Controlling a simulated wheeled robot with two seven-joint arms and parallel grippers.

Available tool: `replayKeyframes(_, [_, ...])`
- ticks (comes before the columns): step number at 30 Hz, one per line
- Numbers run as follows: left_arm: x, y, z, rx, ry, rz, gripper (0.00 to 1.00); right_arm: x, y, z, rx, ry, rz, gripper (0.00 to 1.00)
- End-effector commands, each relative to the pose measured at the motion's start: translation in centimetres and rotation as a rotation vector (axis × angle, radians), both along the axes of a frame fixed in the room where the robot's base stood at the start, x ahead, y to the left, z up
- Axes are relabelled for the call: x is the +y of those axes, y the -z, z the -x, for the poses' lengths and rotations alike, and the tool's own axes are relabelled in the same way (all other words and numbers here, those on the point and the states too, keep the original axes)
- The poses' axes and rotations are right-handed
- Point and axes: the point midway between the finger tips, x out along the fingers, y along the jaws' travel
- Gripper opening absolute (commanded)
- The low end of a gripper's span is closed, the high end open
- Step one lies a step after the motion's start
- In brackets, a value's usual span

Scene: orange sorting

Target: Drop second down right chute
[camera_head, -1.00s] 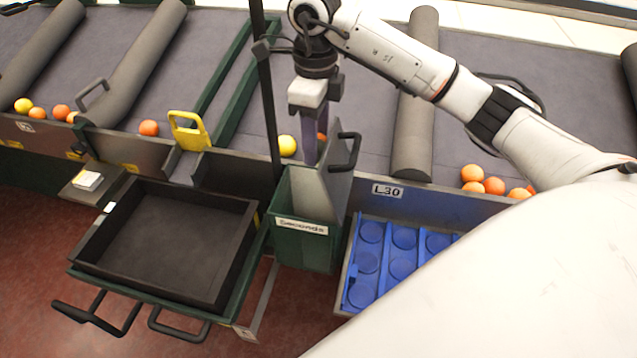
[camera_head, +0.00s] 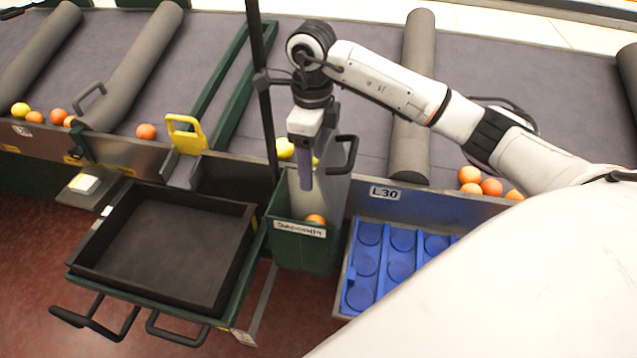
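The chute with a green bin marked as Seconds (camera_head: 300,258) stands at the belt's front edge, left of the blue tray. An orange (camera_head: 315,219) shows in the chute's mouth, just behind the label; its lower part is hidden. A yellow fruit (camera_head: 285,149) lies on the belt behind the gripper, partly hidden. My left gripper is out of view.
A black tray (camera_head: 250,225) stands left of the chute, a blue tray with round cups (camera_head: 352,262) right of it. A dark post (camera_head: 266,110) rises beside my gripper. Several oranges (camera_head: 470,175) lie right of the grey roller (camera_head: 409,160). A yellow handled gate (camera_head: 186,133) stands left.

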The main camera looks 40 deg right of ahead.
Motion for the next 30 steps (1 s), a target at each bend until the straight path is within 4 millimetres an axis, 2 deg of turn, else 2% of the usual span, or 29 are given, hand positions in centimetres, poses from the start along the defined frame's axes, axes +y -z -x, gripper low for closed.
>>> replayKeyframes(8, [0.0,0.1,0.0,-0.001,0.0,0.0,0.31,0.0,-0.4,-0.1,-0.001,0.0,0.0,0.65])
replayKeyframes(11, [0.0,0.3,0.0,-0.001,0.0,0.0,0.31,0.0,-1.5,-0.1,-0.004,-0.001,0.0,0.65])
replayKeyframes(22, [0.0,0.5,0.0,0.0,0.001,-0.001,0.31,-0.1,-8.7,-0.1,-0.004,0.001,0.002,0.65])
replayKeyframes(26, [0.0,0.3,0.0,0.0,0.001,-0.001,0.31,0.0,-9.9,0.0,-0.002,0.0,0.001,0.65])
replayKeyframes(30, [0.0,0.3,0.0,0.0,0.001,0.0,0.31,0.0,-10.3,0.0,0.0,0.0,0.001,0.65])
